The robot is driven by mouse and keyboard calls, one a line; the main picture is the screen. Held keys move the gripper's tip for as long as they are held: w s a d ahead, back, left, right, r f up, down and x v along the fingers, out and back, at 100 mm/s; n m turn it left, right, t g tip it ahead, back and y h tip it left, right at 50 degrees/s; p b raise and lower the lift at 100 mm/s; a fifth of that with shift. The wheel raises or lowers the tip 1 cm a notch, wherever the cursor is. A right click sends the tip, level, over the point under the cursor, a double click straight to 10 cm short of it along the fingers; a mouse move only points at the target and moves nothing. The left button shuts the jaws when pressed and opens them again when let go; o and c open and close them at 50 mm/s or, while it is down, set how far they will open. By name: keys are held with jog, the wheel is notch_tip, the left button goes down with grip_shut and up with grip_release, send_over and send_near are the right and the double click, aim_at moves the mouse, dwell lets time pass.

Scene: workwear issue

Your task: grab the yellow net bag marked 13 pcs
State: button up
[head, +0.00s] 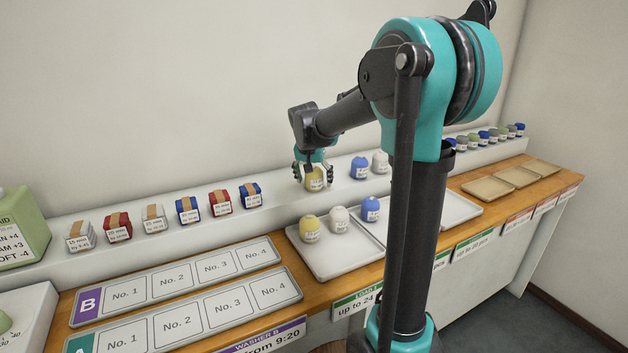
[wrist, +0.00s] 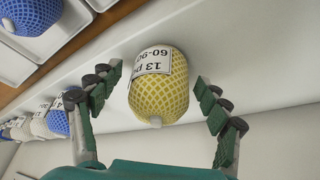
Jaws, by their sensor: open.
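The yellow net bag (wrist: 160,95) stands on the white shelf between the open fingers of my gripper (wrist: 158,110) in the wrist view. Its white label reads "13 p…" and "60-90", partly cut off. In the head view the same yellow bag (head: 316,180) shows on the back ledge, partly covered by my gripper (head: 314,175). The fingers are apart on either side of the bag, with visible gaps in the wrist view. Another yellow bag (head: 310,228) sits on a tray in front; its label is too small to read.
White and blue bags stand on the left tray (head: 345,262) and along the ledge (head: 285,208). Several labelled bundles, such as a blue one (head: 250,195), line the ledge at left. Numbered boards (head: 186,318) lie in front. Beige trays (head: 488,188) stand at far right.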

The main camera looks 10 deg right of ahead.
jog(key=shift+f, duration=0.25)
jog(key=c, duration=1.3)
jog(key=shift+o, duration=0.2)
jog(key=shift+r, duration=0.1)
